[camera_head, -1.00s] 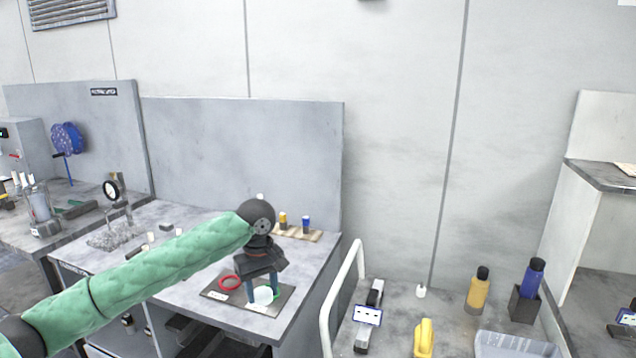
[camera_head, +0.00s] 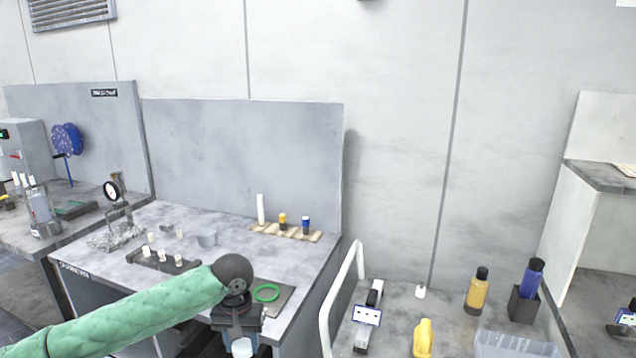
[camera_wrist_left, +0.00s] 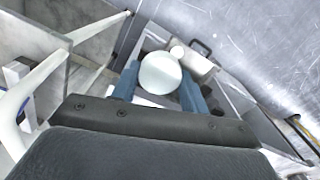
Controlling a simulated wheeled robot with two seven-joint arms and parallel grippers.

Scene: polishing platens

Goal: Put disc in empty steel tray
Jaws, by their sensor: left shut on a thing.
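My left gripper (camera_head: 240,342) is shut on a pale white disc (camera_head: 242,348), in front of the bench's front edge in the head view. In the left wrist view the disc (camera_wrist_left: 160,73) sits between the two blue fingers (camera_wrist_left: 158,92). My right gripper does not show.
The cart has a white handle rail (camera_head: 328,312), a yellow object (camera_head: 423,338), an amber bottle (camera_head: 478,291) and a blue bottle (camera_head: 530,278). Bare cart top shows between them.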

